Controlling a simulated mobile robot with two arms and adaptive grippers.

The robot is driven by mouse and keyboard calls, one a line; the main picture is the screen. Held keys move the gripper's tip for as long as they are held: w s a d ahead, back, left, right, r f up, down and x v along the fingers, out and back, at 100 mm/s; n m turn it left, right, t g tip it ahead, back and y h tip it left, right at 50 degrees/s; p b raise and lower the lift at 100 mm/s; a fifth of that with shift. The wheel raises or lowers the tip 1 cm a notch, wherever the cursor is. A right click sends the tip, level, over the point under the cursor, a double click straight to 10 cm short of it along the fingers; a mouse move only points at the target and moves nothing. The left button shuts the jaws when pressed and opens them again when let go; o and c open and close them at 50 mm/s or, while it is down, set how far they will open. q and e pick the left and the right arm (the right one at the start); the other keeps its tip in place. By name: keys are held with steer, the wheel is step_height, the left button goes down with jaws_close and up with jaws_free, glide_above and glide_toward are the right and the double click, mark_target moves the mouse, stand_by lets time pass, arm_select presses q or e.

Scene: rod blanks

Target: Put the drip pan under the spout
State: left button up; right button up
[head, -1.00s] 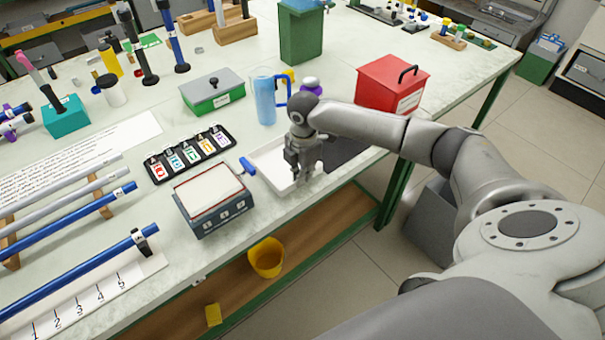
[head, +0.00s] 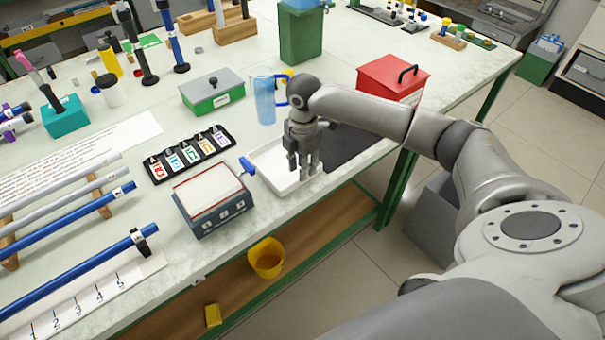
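The drip pan looks to be the shallow white tray (head: 268,157) near the front edge of the table. A grey box with a pale top (head: 213,203) stands just left of it. A blue lever-like part (head: 247,165) sticks out from the box's right side towards the tray; a spout opening cannot be made out. My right gripper (head: 302,174) points down over the right part of the tray and hides some of it. Its fingers are too small to tell whether they are apart or touch the tray. My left gripper is not in view.
A blue jug (head: 264,100) stands behind the tray. A dark mat (head: 345,143) lies to its right, with a red box (head: 392,80) behind. A strip of coloured labels (head: 189,154) lies to the left. A yellow bucket (head: 266,259) stands on the shelf below.

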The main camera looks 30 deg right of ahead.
step_height(320, 180, up, 8)
steer(key=shift+b, duration=0.3)
steer(key=shift+s, duration=0.1)
stand_by(0.3)
